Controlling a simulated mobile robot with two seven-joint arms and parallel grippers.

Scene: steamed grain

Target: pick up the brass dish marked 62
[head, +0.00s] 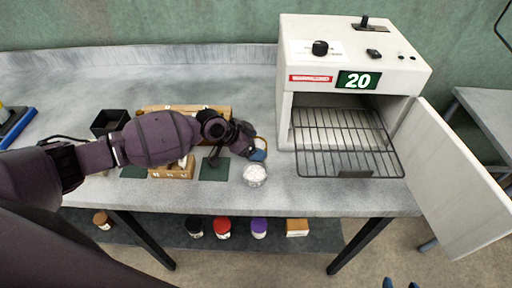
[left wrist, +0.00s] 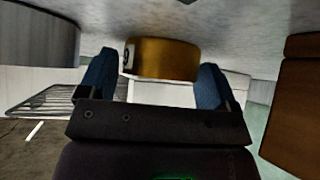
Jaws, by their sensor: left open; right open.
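A brass dish (left wrist: 165,58) shows in the left wrist view between the two blue fingers of my left gripper (left wrist: 158,82). It carries a white label with a dark mark at its left edge, too little of which shows to read. In the head view my left gripper (head: 256,152) is low over the bench, and only a thin golden rim of the brass dish (head: 262,141) shows beside it. The left fingers are open, spread on either side of the dish, with gaps visible. My right gripper (head: 400,284) shows only its blue fingertips at the bottom edge, apart and empty.
A round container of white grains (head: 254,176) stands close in front of my left gripper. A wooden rack (head: 174,168) and dark mats (head: 214,168) lie to the left. The white oven (head: 350,50) stands right, door (head: 455,180) open, wire shelf (head: 346,140) empty.

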